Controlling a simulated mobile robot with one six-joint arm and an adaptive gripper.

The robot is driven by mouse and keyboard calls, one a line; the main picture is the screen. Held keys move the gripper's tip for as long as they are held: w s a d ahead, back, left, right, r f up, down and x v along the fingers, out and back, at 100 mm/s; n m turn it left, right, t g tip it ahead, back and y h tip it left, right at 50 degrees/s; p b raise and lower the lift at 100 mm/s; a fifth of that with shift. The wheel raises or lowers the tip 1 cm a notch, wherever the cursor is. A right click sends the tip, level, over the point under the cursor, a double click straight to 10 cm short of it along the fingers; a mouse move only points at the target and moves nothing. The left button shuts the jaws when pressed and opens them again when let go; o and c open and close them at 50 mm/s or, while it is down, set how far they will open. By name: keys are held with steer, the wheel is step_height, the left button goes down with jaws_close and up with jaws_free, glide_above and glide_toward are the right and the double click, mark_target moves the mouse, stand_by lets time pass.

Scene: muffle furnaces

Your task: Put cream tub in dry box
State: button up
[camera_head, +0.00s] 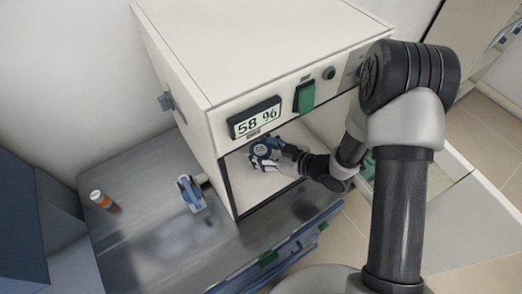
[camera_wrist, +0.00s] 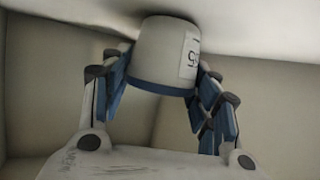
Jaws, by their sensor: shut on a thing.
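In the wrist view my gripper (camera_wrist: 165,100) is shut on the cream tub (camera_wrist: 160,50), a pale round tub with a blue band and a white label with dark print. The blue finger pads press on its two sides. The tub is inside a pale chamber, close to one wall; I cannot tell whether it touches it. In the head view my gripper (camera_head: 272,158) reaches into the open chamber of the dry box (camera_head: 190,110), a cream cabinet with a display reading "58 %". The tub is mostly hidden there by the fingers.
A grey bench (camera_head: 150,235) lies left of the box. On it stand an orange-and-white bottle (camera_head: 102,200) and a blue clamp-like object (camera_head: 190,194). The box's open door (camera_head: 465,220) stands to the right, behind my arm. A blue-edged rail (camera_head: 285,250) runs along the front.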

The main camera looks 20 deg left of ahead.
steer(key=shift+f, duration=0.15)
steer(key=o, duration=1.1)
steer(key=shift+d+r, duration=0.3)
steer(key=p+v, duration=0.3)
steer(key=v, duration=0.8)
steer(key=shift+s+d, duration=0.15)
